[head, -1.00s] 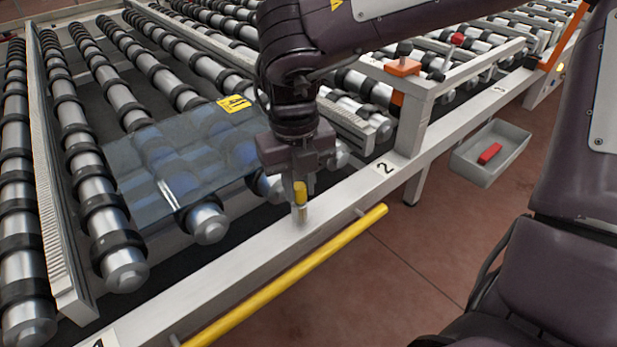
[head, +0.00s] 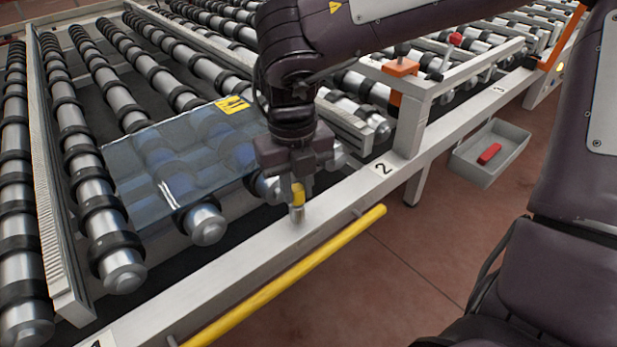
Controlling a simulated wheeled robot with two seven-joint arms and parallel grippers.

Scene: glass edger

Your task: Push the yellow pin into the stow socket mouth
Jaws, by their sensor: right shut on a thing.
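The yellow pin (head: 299,195) stands upright between the fingers of my right gripper (head: 300,188), which is shut on it. Below its yellow part, a small metal-coloured piece (head: 297,214) meets the top of the white front rail. I cannot tell whether that piece is the pin's shank or the stow socket, so the socket mouth is not clearly seen. The gripper points down over the rail. My left gripper is not in view.
A glass sheet (head: 180,165) with a yellow label lies on the rollers left of the gripper. A yellow bar (head: 300,268) runs along the rail's front. A grey tray (head: 478,168) with a red piece (head: 489,153) hangs at right. An orange block (head: 403,68) sits behind.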

